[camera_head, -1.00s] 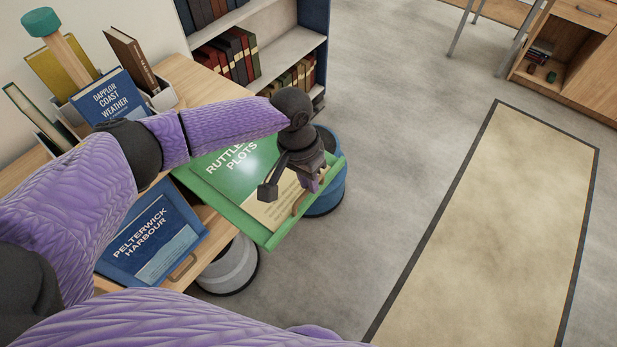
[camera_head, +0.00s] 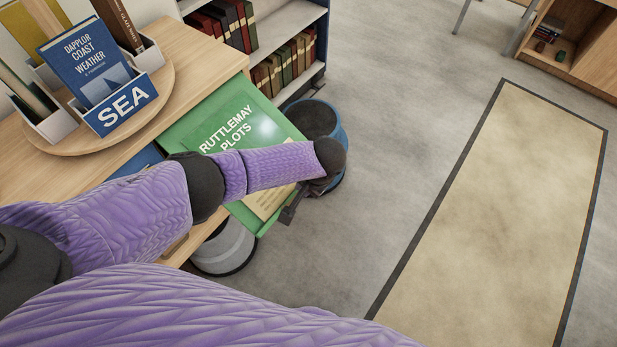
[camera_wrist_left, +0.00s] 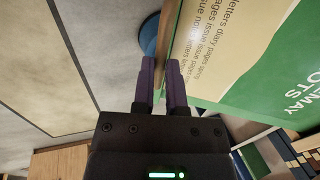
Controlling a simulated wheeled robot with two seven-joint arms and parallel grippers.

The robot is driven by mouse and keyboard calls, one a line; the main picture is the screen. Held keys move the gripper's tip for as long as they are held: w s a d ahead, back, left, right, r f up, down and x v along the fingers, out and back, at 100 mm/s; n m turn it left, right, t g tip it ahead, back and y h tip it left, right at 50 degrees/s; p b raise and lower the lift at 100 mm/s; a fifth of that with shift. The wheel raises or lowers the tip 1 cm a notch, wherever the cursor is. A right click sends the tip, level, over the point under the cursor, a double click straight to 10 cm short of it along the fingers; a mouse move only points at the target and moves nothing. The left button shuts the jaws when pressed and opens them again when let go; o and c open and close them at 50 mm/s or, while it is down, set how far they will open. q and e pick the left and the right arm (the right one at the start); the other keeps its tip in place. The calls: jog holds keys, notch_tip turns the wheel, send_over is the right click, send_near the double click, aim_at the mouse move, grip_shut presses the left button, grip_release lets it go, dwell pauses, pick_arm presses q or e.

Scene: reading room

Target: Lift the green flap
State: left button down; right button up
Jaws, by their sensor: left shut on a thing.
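The green flap (camera_head: 235,112) is a panel lettered "RUTTLEMAY PLOTS" with a cream label, sticking out from the wooden desk at a slant. My left arm crosses in front of its lower half and hides part of it. My left gripper (camera_head: 300,200) is at the flap's outer edge, mostly hidden behind my own arm. In the left wrist view, its fingers (camera_wrist_left: 162,80) are close together at the flap's edge, beside the cream label on the green flap (camera_wrist_left: 255,75). My right gripper is out of view.
The desk (camera_head: 205,65) carries a round tray with a "SEA" box (camera_head: 122,103) of books. A blue bin (camera_head: 315,118) and a grey bin (camera_head: 225,252) stand on the floor by the flap. A bookcase (camera_head: 285,45) is behind. Open floor lies to the right.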

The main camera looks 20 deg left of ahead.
pick_arm(q)
jog(key=shift+b+x, duration=1.65)
jog(key=shift+x, duration=1.4)
